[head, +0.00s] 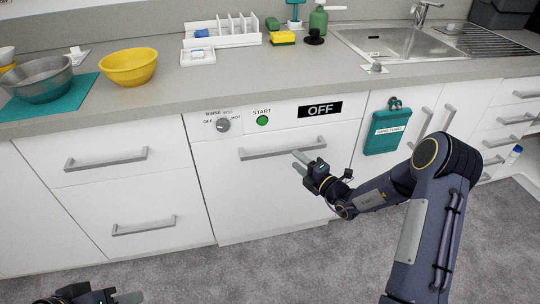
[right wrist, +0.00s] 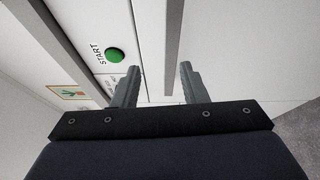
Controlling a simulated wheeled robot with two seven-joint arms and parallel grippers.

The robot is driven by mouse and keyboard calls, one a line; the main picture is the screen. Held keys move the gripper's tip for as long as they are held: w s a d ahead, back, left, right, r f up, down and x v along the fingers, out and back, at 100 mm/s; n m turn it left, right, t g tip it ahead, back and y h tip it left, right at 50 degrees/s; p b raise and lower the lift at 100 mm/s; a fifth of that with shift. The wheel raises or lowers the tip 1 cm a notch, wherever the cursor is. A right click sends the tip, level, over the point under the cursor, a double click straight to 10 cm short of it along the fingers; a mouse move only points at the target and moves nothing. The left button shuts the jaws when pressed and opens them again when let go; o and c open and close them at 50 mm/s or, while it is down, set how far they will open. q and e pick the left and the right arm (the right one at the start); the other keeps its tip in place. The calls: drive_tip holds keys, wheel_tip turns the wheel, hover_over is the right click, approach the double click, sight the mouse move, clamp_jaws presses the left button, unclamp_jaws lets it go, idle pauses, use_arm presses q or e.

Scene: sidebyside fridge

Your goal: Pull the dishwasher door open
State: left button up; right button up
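The white dishwasher door (head: 250,190) is closed, with a grey bar handle (head: 268,151) near its top. Above it is a panel with a knob (head: 223,125), a green START button (head: 262,120) and an OFF display (head: 320,109). My right gripper (head: 298,162) is at the right part of the handle. In the right wrist view its two fingers (right wrist: 158,88) are apart, with the handle bar (right wrist: 173,45) between them; contact is not visible. My left gripper (head: 115,298) is at the bottom left edge, only partly shown, away from the dishwasher.
Drawers with bar handles (head: 107,160) flank the dishwasher on the left. The counter (head: 165,85) holds bowls, a dish rack (head: 225,35) and a sink (head: 400,42). The grey floor (head: 260,275) in front is clear.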

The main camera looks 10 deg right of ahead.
sight(286, 152)
drive_tip(key=shift+m+h, duration=0.3)
drive_tip(key=shift+m, duration=0.3)
drive_tip(key=x, duration=0.2)
drive_tip(key=f+x, duration=0.1)
drive_tip(key=x, duration=0.2)
drive_tip(key=b+x, duration=0.1)
drive_tip(key=x, duration=0.2)
drive_tip(key=shift+w+d+f, duration=0.2)
drive_tip(key=shift+w, duration=0.1)
drive_tip(key=shift+c, duration=0.2)
clamp_jaws()
